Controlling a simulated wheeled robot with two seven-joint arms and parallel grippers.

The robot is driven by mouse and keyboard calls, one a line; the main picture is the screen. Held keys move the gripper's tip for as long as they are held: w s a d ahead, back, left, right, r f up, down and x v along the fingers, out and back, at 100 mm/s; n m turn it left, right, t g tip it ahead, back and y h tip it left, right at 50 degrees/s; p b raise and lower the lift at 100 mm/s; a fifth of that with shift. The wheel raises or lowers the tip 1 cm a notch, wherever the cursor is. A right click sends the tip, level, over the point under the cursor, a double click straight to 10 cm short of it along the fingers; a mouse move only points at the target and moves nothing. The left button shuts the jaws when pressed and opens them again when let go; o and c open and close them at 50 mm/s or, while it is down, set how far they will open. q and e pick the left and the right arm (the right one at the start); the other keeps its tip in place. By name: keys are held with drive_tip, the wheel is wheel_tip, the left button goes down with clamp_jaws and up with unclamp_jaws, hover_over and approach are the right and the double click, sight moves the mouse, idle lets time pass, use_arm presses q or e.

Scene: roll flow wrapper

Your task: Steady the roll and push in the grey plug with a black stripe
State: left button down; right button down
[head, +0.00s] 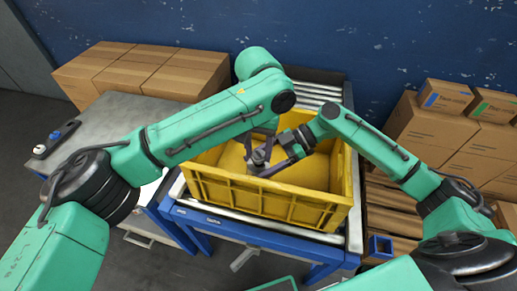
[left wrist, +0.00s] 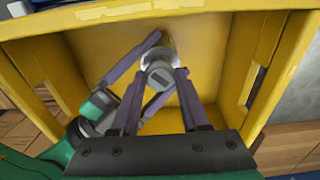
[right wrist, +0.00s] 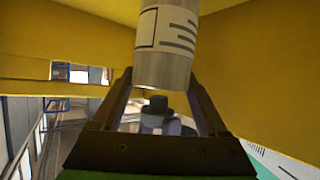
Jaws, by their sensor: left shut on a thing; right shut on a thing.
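The grey plug (left wrist: 160,77) with a black stripe shows end-on in the left wrist view, in line with the pale end of the roll (left wrist: 156,57). How deep it sits is hidden. My left gripper (left wrist: 162,72) is shut on the plug, one finger on each side. The roll (right wrist: 167,40) shows in the right wrist view with a white label and dark print. My right gripper (right wrist: 161,78) is shut on the roll near its end. In the head view both grippers meet inside the yellow crate (head: 270,199), hiding most of the roll and plug.
The crate stands on a blue-framed roller conveyor (head: 320,90), its walls close around both grippers. A grey table (head: 105,122) is at left. Cardboard boxes stand at back left (head: 140,70) and right (head: 430,135).

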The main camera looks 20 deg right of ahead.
use_arm(q)
drive_tip(key=shift+f, duration=1)
idle(0.8)
drive_tip(key=shift+c, duration=1.6)
unclamp_jaws()
wheel_tip(320, 180, up, 12)
use_arm(e)
unclamp_jaws()
